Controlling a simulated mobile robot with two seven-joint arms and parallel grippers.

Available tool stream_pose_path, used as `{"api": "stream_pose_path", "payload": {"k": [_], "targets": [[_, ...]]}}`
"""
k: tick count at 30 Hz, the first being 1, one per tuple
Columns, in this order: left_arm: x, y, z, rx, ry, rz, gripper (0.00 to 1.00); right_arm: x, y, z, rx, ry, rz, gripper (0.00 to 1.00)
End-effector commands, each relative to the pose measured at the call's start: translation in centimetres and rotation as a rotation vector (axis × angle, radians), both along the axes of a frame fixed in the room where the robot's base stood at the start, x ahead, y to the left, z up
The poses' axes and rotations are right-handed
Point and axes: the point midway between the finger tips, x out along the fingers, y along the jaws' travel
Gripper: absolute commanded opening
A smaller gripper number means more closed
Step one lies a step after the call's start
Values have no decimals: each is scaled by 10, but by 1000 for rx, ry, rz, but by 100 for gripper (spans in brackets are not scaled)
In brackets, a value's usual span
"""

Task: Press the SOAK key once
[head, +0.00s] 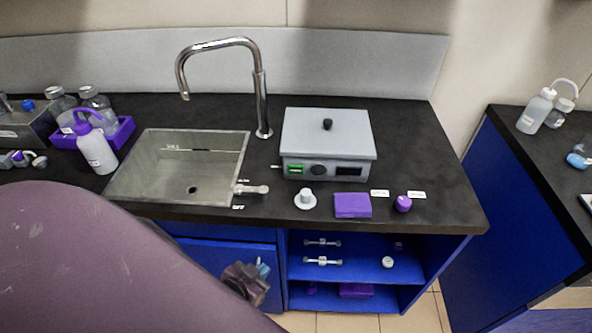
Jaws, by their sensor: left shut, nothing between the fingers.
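A grey box-shaped device (328,140) with a lidded top and black lid knob stands on the counter right of the tap. Its front has a small green panel (295,170), a round dark part (319,170) and a dark rectangular panel (349,171). Lettering there is too small to read, so I cannot tell which part is the SOAK key. My left gripper (258,273) is low in front of the blue cabinet, below the counter edge and apart from the device. It is shut and empty, partly hidden by my arm. My right gripper is not in view.
A sink (180,172) with a tall tap (262,100) lies left of the device. A white knobbed piece (305,199), a purple block (352,205) and a purple cap (403,203) sit in front of it. A purple-capped bottle (97,150) stands left. Open shelves (340,276) are below.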

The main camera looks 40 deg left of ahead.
Motion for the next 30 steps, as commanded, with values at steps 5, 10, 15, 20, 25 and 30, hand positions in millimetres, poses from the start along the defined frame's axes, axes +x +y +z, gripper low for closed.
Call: {"api": "stream_pose_path", "payload": {"k": [5,10,15,20,25,30], "targets": [[0,0,0,0,0,0,0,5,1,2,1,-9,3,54],[0,0,0,0,0,0,0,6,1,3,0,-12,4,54],[0,0,0,0,0,0,0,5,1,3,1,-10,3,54],[0,0,0,0,0,0,0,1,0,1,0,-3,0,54],[0,0,0,0,0,0,0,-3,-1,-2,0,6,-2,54],[3,1,3,3,-6,-4,0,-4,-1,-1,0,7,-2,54]]}}
